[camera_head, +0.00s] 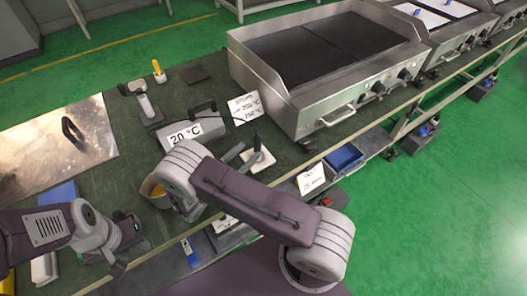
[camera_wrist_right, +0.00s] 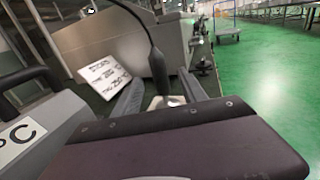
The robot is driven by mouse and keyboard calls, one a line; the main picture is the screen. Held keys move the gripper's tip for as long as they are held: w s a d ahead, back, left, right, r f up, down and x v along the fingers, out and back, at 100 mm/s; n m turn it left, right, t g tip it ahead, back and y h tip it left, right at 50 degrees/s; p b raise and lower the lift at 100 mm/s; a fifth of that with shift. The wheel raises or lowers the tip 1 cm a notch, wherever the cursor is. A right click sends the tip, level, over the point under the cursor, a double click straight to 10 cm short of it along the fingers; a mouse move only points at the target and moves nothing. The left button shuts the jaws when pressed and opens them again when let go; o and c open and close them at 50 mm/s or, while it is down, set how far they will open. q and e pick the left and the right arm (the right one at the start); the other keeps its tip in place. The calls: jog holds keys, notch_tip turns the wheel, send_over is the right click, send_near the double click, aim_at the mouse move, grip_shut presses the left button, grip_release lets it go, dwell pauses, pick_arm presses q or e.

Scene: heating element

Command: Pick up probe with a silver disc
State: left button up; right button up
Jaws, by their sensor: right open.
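A probe with a thin black handle (camera_head: 257,142) stands over a white base (camera_head: 262,160) on the dark green worktop. In the right wrist view its black handle (camera_wrist_right: 157,66) rises with a cable from the top, above a pale base (camera_wrist_right: 165,102). I cannot make out a silver disc. My right gripper (camera_head: 246,156) is open, with its grey fingers on either side of the handle; the fingers also show in the wrist view (camera_wrist_right: 162,80). I cannot tell whether they touch it. My left gripper (camera_head: 118,266) is low at the left, away from the probe; its jaws are unclear.
A grey meter reading 20 °C (camera_head: 190,131) stands left of the probe. A lettered card (camera_head: 245,107) and a steel griddle (camera_head: 345,100) are behind. A white-headed tool (camera_head: 145,103), a screwdriver (camera_head: 158,72) and a metal sheet (camera_head: 40,150) lie left. A blue tray (camera_head: 345,157) is right.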

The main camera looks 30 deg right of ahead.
jog(key=shift+w+d+r, duration=0.1)
jog(key=x, duration=0.5)
jog(key=b+x, duration=0.1)
jog(key=x, duration=0.2)
jog(key=shift+w+d+r, duration=0.15)
jog(key=shift+d+r, duration=0.1)
jog(key=shift+d, duration=0.05)
jog(key=shift+r, duration=0.1)
grip_shut()
